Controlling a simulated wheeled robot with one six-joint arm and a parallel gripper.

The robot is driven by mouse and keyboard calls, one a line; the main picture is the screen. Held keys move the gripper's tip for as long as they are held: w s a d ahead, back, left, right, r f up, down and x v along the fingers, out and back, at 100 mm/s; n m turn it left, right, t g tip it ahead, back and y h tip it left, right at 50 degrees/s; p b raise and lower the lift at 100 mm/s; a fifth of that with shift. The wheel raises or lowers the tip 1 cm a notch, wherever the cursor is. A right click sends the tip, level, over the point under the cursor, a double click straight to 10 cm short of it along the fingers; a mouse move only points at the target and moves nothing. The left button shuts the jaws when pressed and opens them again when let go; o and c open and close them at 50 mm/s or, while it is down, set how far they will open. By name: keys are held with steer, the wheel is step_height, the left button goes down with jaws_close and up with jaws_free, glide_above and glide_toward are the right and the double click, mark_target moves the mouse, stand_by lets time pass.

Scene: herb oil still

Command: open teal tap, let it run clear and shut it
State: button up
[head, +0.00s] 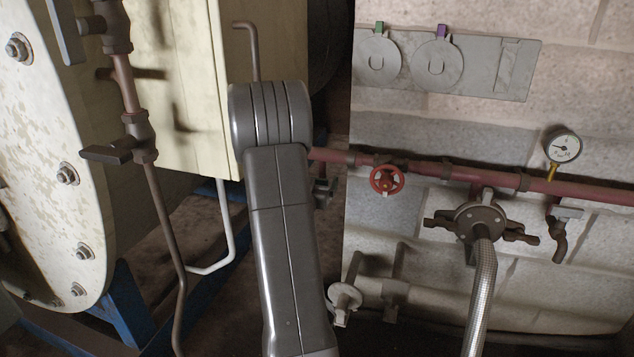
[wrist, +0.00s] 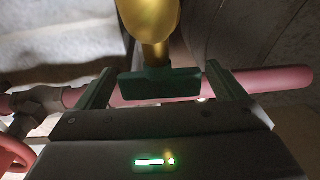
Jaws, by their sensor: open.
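The teal tap's dark teal handle (wrist: 160,86) shows in the wrist view as a short bar lying crosswise, below a brass body (wrist: 150,22). My gripper (wrist: 162,74) is open, with one finger on each side of the handle. A small gap shows at each end of the bar, and neither finger visibly touches it. In the head view my arm hides the gripper. A small dark fitting (head: 322,190) under the red pipe shows just right of my arm; I cannot tell if it is the same tap. No flow of liquid shows.
A red pipe (head: 450,172) runs along the block wall, with a red handwheel (head: 387,180), a pressure gauge (head: 563,146) and a flange with a braided hose (head: 481,290). A cream vessel (head: 50,130) with dark valve levers stands at left. A grey tag plate (head: 485,66) hangs above.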

steer(key=shift+w+d, duration=0.2)
steer(key=shift+w, duration=0.5)
steer(key=c, duration=1)
steer(key=shift+r+m+h+p, duration=0.2)
steer(key=shift+m+h+p, duration=0.1)
steer(key=shift+h+p, duration=0.2)
steer(key=shift+f+h, duration=0.1)
steer(key=shift+h, duration=0.2)
steer(key=shift+d+m+g, duration=0.1)
steer(key=shift+m+g, duration=0.2)
steer(key=o, duration=1)
